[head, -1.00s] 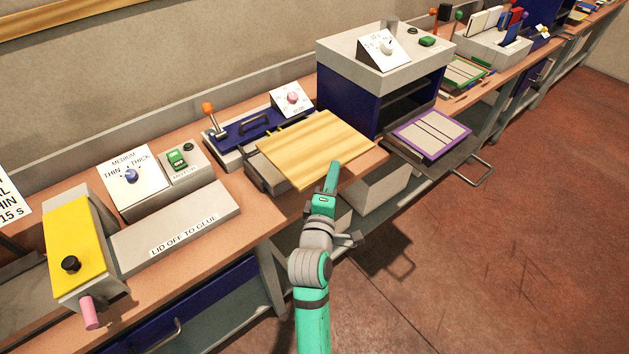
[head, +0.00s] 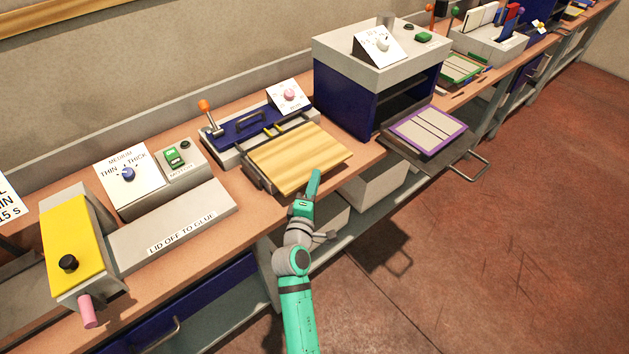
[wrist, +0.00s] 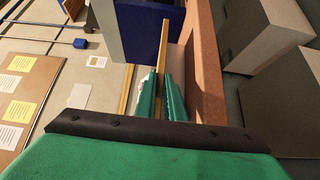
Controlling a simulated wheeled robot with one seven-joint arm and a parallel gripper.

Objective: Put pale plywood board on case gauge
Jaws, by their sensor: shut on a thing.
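The pale plywood board (head: 298,156), striped light wood, lies roughly flat over a low grey bench fixture (head: 257,180) in the head view. I cannot tell whether it touches the fixture or hovers just above. The fixture may be the case gauge; no label shows, and the board covers most of it. My gripper (head: 317,176) is shut on the board's near right edge, coming from the aisle side. In the wrist view, the green fingers of my gripper (wrist: 164,95) close around the board (wrist: 164,48), which shows edge-on.
Behind the board is a blue-topped device (head: 250,127) with an orange-knobbed lever. A grey and blue cabinet (head: 345,90) stands to the right, with a purple-edged panel (head: 428,131) on its shelf. A grey lidded box (head: 172,226) is on the left. The aisle floor is clear.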

